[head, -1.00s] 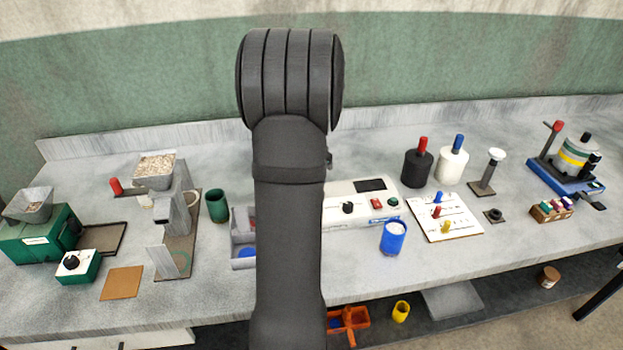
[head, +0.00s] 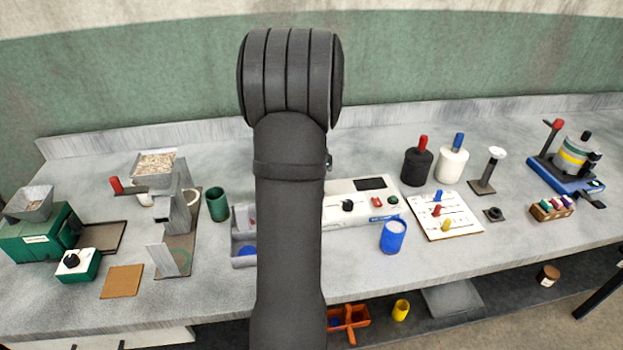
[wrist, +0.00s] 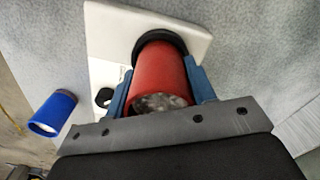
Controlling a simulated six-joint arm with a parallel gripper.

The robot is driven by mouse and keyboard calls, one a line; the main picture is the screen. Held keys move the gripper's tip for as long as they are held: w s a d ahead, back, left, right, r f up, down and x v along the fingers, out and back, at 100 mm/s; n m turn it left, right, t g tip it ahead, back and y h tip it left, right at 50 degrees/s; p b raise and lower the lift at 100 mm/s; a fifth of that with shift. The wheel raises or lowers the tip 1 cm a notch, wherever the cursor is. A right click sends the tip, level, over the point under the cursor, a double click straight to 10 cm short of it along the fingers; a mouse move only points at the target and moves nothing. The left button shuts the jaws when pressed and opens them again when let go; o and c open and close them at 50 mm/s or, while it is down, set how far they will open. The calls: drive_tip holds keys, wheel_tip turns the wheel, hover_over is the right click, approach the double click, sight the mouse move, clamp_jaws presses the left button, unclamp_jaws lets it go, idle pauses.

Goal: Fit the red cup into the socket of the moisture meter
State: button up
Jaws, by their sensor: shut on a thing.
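The moisture meter (head: 340,214) is a white box on the bench with a dark display, a black knob and red and green buttons; my arm hides its left part in the head view. In the wrist view the red cup (wrist: 162,76) has its far end at the black socket ring (wrist: 172,40) on the white meter top (wrist: 104,22). How deep it sits in the ring I cannot tell. Pale grain shows in its near, open end. My gripper (wrist: 158,72) is shut on the cup, one blue finger on each side. The head view hides both gripper and cup behind my arm.
A blue cup (head: 393,240) with pale contents stands just in front of the meter. A grey tray (head: 243,262) and a green cup (head: 217,205) are to the left. A white board with coloured sliders (head: 447,215) lies to the right.

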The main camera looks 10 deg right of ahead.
drive_tip(key=shift+f, duration=0.6)
drive_tip(key=o, duration=1.5)
drive_tip(key=shift+c, duration=0.2)
drive_tip(key=shift+r, duration=3.55)
